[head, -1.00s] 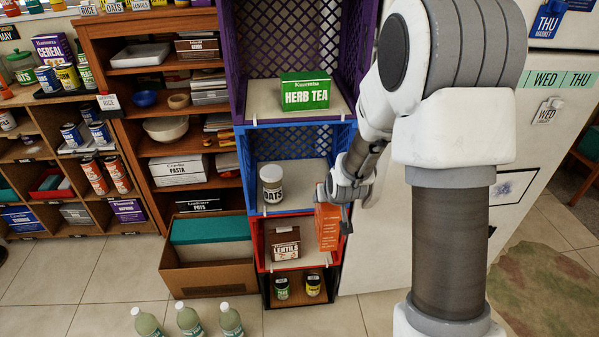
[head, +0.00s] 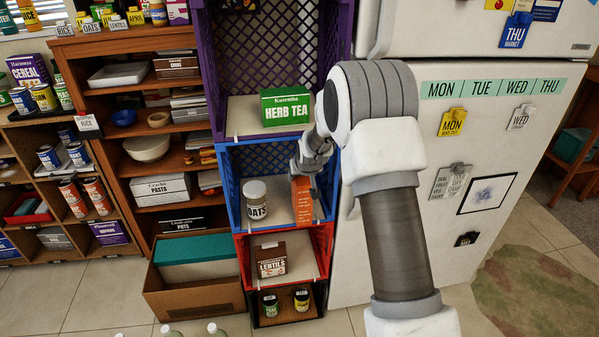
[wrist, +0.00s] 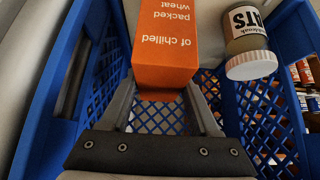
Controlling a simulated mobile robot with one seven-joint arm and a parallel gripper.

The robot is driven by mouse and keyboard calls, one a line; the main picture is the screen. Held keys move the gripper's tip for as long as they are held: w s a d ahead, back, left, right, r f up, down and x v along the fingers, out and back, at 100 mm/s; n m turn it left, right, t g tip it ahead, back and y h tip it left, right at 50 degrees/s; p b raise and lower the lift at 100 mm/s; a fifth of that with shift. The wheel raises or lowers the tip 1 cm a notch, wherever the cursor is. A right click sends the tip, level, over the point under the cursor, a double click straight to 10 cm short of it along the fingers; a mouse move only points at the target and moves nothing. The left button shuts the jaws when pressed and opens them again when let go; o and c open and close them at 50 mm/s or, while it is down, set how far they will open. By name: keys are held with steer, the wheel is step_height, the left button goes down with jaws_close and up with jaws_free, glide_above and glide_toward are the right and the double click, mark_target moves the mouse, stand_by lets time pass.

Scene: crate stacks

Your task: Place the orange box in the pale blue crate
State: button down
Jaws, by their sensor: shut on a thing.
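My gripper (head: 301,172) is shut on the orange box (head: 303,203), which hangs upright below it at the right side of the blue crate's opening. In the wrist view the box (wrist: 166,45) is between the fingers (wrist: 163,90), with blue lattice walls on both sides. The blue crate (head: 232,190) is a strong blue rather than pale, and sits between the purple and red crates. A white-lidded OATS jar (head: 256,202) stands in its left half, apart from the box; it also shows in the wrist view (wrist: 247,35). I cannot tell whether the box touches the crate floor.
The purple crate (head: 213,70) above holds a green HERB TEA box (head: 286,108). The red crate (head: 243,262) below holds a LENTILS box (head: 270,261). The black crate (head: 258,312) at the bottom holds two jars. A white fridge (head: 440,205) stands close on the right.

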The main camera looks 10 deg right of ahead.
steer(key=w, duration=0.3)
steer(key=shift+w, duration=0.15)
steer(key=shift+f, duration=0.25)
steer(key=shift+f+b, duration=0.1)
steer(key=shift+b, duration=0.2)
steer(key=shift+f, duration=0.2)
steer(key=shift+c, duration=0.6)
jaws_free()
steer(key=shift+r, duration=0.15)
